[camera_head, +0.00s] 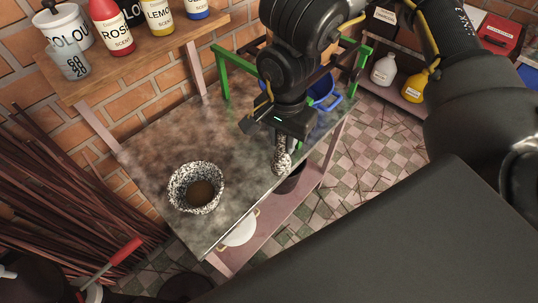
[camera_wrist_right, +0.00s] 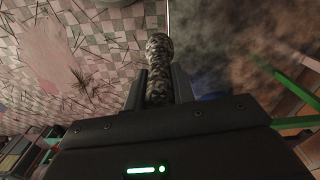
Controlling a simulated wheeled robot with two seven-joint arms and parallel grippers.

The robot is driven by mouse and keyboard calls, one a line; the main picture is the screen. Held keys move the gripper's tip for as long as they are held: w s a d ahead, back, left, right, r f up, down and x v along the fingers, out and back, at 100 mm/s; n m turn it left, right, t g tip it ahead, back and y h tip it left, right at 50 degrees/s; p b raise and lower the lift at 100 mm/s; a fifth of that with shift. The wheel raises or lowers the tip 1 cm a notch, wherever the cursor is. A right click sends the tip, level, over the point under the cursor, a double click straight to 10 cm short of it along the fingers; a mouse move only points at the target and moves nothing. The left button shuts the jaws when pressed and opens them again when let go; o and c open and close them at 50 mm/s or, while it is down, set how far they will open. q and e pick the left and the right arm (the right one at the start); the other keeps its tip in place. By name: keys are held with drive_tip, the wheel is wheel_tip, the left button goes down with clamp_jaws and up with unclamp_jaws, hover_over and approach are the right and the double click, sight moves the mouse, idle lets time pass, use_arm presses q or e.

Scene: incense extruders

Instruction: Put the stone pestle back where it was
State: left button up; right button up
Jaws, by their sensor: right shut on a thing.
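The speckled stone pestle (camera_head: 282,160) is held in my right gripper (camera_head: 280,139) near the right front edge of the tabletop. In the right wrist view the pestle (camera_wrist_right: 159,62) stands out between the two fingers of the right gripper (camera_wrist_right: 158,85), which are shut on it. Its rounded end points away from the palm. The speckled stone mortar (camera_head: 196,187) stands on the table to the left of the pestle, with brown matter inside. I cannot tell how high the pestle is above the table. My left gripper is not clearly seen.
The stained table (camera_head: 150,149) has bare room between mortar and pestle. A green frame (camera_head: 222,77) and blue pot (camera_head: 325,93) are at its far right. A shelf (camera_head: 140,58) with bottles and jars overhangs the back. A white bowl (camera_head: 240,232) is on the lower shelf.

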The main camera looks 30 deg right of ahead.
drive_tip(key=w+d+f+p, duration=0.4)
drive_tip(key=w+f, duration=0.9)
drive_tip(key=shift+w, duration=0.2)
drive_tip(key=shift+f+b, duration=0.15)
drive_tip(key=shift+b, duration=0.15)
drive_tip(key=o, duration=1)
